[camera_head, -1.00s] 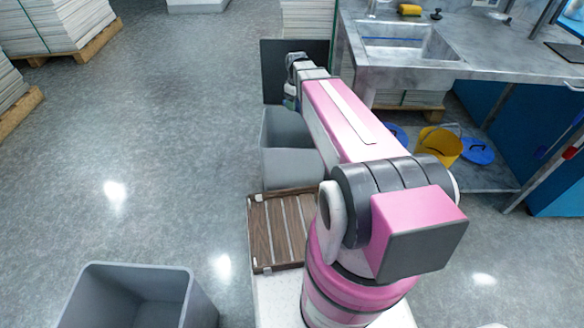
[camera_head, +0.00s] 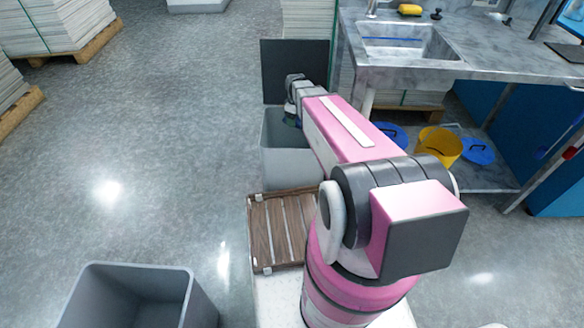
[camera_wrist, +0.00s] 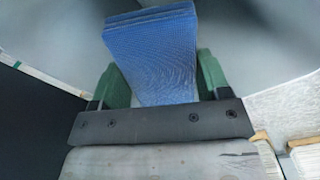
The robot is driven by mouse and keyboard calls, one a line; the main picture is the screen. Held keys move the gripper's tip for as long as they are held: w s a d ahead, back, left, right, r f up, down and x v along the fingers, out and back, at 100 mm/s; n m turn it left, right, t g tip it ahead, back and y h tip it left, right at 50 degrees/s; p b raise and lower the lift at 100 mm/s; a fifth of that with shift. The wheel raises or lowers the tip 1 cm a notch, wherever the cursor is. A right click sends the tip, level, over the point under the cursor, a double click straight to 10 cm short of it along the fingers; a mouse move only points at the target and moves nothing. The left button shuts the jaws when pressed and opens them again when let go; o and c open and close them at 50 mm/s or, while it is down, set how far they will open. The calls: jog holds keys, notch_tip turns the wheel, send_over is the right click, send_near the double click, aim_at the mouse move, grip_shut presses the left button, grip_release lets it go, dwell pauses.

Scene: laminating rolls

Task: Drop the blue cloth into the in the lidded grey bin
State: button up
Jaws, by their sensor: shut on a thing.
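The blue cloth (camera_wrist: 155,50) is a folded, textured piece between the two green fingers of my gripper (camera_wrist: 157,78) in the wrist view. My gripper is shut on it. In the head view my gripper (camera_head: 291,119) hangs over the mouth of the lidded grey bin (camera_head: 288,168). The bin's dark lid (camera_head: 285,72) stands open and upright at its far side. In the wrist view the bin's pale grey inner wall (camera_wrist: 250,40) lies beyond the cloth. The cloth itself is hard to make out in the head view.
A second grey bin (camera_head: 187,300) without a lid stands at the front left. A slatted wooden rack (camera_head: 258,235) lies close in front of the lidded bin. A sink counter (camera_head: 440,72) stands to the right, with a yellow bucket (camera_head: 440,145) beneath.

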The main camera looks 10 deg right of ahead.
jog(key=shift+f, duration=0.5)
jog(key=o, duration=1)
notch_tip(320, 180, up, 11)
jog(key=shift+f, duration=0.1)
